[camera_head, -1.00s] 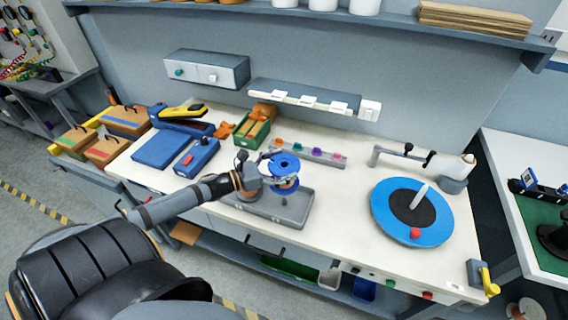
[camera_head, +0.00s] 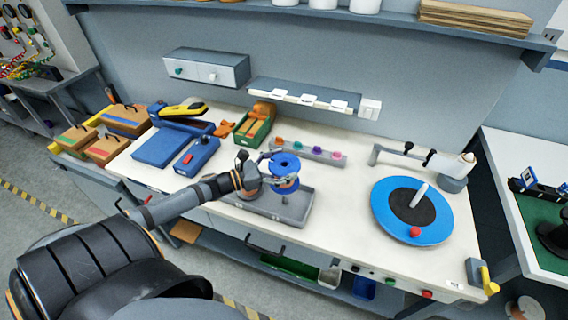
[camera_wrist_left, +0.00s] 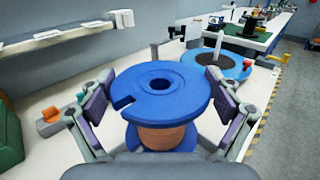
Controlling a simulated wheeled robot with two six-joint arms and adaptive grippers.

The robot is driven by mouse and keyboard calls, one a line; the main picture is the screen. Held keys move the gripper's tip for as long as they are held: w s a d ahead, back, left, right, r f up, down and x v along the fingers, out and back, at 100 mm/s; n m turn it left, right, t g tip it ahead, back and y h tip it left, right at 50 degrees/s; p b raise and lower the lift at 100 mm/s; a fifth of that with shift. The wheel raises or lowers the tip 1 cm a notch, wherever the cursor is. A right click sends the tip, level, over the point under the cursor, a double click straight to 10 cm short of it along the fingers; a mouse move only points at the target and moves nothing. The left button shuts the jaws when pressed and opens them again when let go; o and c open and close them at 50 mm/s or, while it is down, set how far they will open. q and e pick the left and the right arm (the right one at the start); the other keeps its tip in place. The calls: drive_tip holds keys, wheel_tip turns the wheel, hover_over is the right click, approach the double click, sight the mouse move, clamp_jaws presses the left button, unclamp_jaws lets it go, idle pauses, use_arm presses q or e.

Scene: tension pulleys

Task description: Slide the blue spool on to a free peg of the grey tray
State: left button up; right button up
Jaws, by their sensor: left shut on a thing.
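The blue spool (camera_head: 285,163) has blue flanges and a copper-coloured winding at its core. It is upright between the fingers of my left gripper (camera_head: 268,173), which is shut on it. In the left wrist view the spool (camera_wrist_left: 162,92) fills the middle, with a finger on each side and its centre hole facing up. The grey tray (camera_head: 268,213) lies on the bench below the spool and gripper. My right gripper is not in view.
A grey rail with coloured knobs (camera_head: 313,152) stands behind the spool. A blue turntable disc (camera_head: 440,222) is to the right. A green crate (camera_head: 256,124) and blue boxes (camera_head: 168,146) stand to the left. White bench is clear between tray and turntable.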

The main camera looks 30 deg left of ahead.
use_arm(q)
drive_tip(key=shift+f+b, duration=0.8)
drive_tip(key=shift+f, duration=0.45)
drive_tip(key=shift+f, duration=0.2)
idle(0.5)
drive_tip(key=shift+f+b, duration=0.85)
drive_tip(key=shift+f, duration=0.45)
drive_tip(key=shift+f, duration=0.2)
idle(0.4)
drive_tip(key=shift+f+b, duration=0.95)
drive_tip(key=shift+f, duration=0.35)
